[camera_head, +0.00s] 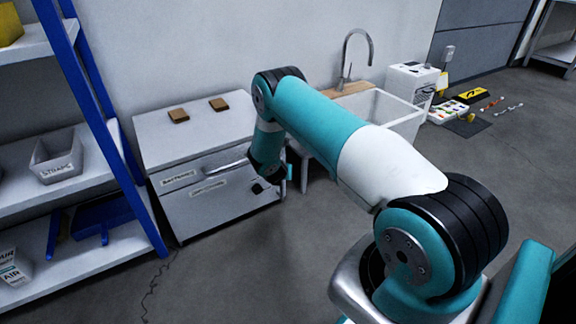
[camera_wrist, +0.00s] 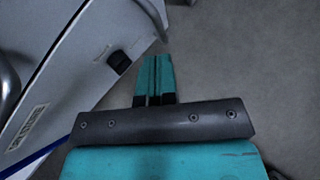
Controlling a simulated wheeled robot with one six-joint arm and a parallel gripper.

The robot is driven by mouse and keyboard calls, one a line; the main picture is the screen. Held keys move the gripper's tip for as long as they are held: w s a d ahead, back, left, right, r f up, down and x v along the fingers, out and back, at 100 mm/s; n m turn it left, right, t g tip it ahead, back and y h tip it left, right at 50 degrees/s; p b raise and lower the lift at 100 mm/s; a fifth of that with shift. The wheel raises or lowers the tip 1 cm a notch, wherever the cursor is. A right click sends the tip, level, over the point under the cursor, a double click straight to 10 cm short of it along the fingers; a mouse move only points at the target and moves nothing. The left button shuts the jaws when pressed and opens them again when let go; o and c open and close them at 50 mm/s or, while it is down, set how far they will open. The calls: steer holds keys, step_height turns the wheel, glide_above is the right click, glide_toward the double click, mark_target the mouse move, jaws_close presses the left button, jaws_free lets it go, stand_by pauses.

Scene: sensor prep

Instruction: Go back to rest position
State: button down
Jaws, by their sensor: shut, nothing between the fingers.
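My gripper (camera_wrist: 155,98) is shut and empty in the wrist view, its two teal fingers side by side over the grey floor. In the head view my arm reaches out to the left and its end hangs down in front of the right side of a white cabinet (camera_head: 165,140). The fingertips are small and partly hidden there. In the wrist view the cabinet front (camera_wrist: 75,50) with a black latch (camera_wrist: 119,62) is just left of the fingers, with a gap visible between them.
Two brown blocks (camera_head: 178,116) (camera_head: 219,104) lie on the cabinet. A shelf with blue posts (camera_head: 85,90) holding a STRAPS bin (camera_head: 56,156) stands left. A sink (camera_head: 392,112) is behind my arm. Small items lie on a mat (camera_head: 470,125) at the back right. The front floor (camera_head: 240,270) is clear.

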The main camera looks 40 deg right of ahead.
steer(key=s+a+r+p, duration=0.1)
steer(key=s+r+p, duration=0.2)
steer(key=s+r, duration=0.4)
steer(key=shift+s+a+f, duration=0.1)
steer(key=s+a+r+m+g+y, duration=0.15)
steer(key=a+r+m+y, duration=0.25)
steer(key=a+r+m, duration=0.55)
steer(key=s+a+r+m+y, duration=0.2)
steer(key=a+r+m+y, duration=0.15)
steer(key=a+r, duration=1.1)
steer(key=s+a+r+m+g+y, duration=0.15)
steer(key=s+a+r, duration=0.25)
steer(key=s, duration=0.4)
steer(key=s+a+r+m+g+y, duration=0.1)
steer(key=s+a+r+m+g, duration=0.25)
steer(key=s, duration=0.55)
steer(key=s+a+r+m+t+y, duration=0.1)
steer(key=s+a+r, duration=0.3)
steer(key=s+r, duration=0.3)
step_height(320, 180, up, 33)
steer(key=s+p, duration=0.1)
steer(key=p, duration=3.3)
steer(key=shift+s+g, duration=0.25)
steer(key=shift+g, duration=0.1)
